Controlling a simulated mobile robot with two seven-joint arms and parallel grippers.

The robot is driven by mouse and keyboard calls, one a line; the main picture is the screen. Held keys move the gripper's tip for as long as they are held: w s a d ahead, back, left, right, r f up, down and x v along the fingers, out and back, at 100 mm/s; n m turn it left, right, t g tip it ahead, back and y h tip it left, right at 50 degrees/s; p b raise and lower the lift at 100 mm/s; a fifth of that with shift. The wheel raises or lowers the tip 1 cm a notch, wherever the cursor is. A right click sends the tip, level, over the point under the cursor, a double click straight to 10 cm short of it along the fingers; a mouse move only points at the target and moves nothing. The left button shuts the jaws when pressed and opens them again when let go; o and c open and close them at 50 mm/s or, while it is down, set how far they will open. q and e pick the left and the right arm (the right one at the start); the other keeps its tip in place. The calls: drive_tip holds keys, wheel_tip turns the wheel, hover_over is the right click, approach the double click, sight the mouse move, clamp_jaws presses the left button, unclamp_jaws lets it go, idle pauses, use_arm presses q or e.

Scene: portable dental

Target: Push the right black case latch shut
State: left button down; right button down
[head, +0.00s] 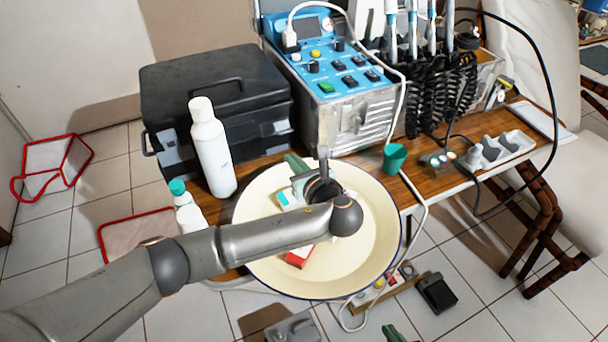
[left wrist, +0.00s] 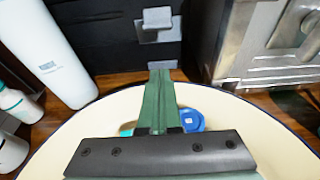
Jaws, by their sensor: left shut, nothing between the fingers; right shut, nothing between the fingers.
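The black case (head: 215,85) stands closed on the table at the back left. Its right latch (head: 281,127) is a small grey tab on the front face, near the right corner. In the left wrist view the right latch (left wrist: 157,18) stands out over a grey plate, straight ahead of my fingertips. The left latch (head: 168,142) is on the front, left of the white bottle. My left gripper (head: 292,160) is shut and empty, in front of and below the right latch, with a visible gap. My right gripper (head: 391,333) barely shows at the bottom edge, shut.
A white bottle (head: 212,150) stands close before the case. A cream basin (head: 355,255) lies under my left arm, holding a red-and-white box (head: 298,256). The metal dental unit (head: 350,120) stands right of the case, leaving a narrow gap.

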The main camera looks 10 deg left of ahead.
sight(281, 126)
use_arm(q)
drive_tip(key=r, duration=0.1)
drive_tip(key=w+r, duration=0.1)
drive_tip(key=r, duration=0.1)
drive_tip(key=shift+w+a+r, duration=0.1)
drive_tip(key=shift+w+a, duration=0.05)
drive_tip(key=shift+a, duration=0.25)
drive_tip(key=shift+a+r, duration=0.1)
drive_tip(key=shift+r, duration=0.1)
use_arm(e)
drive_tip(key=shift+d+r, duration=0.1)
drive_tip(key=shift+r, duration=0.1)
use_arm(q)
drive_tip(key=shift+w, duration=0.1)
